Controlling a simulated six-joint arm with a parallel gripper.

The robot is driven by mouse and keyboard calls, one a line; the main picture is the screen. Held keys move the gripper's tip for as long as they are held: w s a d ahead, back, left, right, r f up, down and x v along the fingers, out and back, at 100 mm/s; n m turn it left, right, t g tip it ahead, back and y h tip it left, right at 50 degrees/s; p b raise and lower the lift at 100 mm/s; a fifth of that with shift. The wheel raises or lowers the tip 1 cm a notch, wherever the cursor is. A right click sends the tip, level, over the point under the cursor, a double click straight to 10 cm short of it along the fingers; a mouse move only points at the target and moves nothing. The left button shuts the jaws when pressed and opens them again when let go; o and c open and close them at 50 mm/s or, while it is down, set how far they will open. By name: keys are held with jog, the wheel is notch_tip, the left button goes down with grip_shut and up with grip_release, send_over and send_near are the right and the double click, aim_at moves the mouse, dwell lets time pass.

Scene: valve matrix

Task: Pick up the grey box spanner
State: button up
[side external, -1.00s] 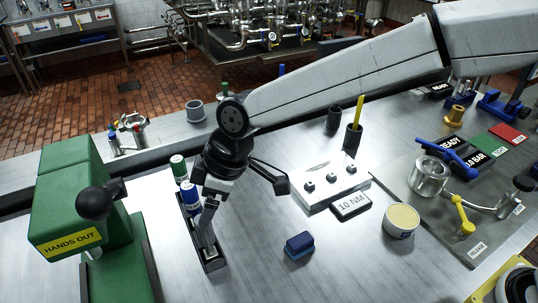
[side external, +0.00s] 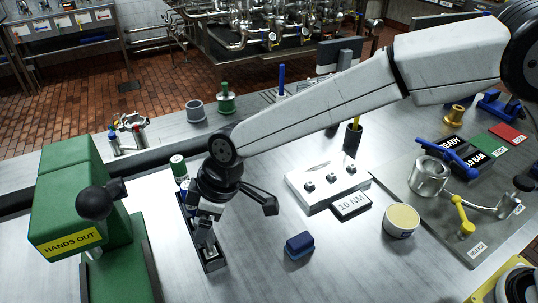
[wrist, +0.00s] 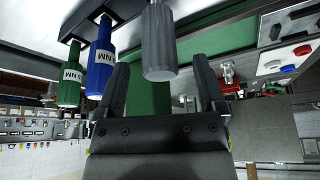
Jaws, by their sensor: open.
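The grey box spanner (wrist: 160,45) stands in the end slot of a dark narrow rack (side external: 184,213), beside a blue-handled tool (wrist: 101,58) and a green-handled tool (wrist: 70,75). In the wrist view its plain grey handle end shows between the tips of my gripper (wrist: 161,66). My gripper is open, one finger on each side of that end, with gaps visible to both. In the side view my gripper (side external: 205,243) is over the near end of the rack and hides most of the spanner.
A green press marked HANDS OUT (side external: 75,205) stands close left of the rack. A blue block (side external: 299,245), a white box with knobs (side external: 320,184) and a 10 NM label block (side external: 350,205) lie to the right. Bare bench lies between the rack and the blue block.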

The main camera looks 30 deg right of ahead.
aim_at(207, 241)
jog(key=shift+x, duration=1.35)
grip_shut()
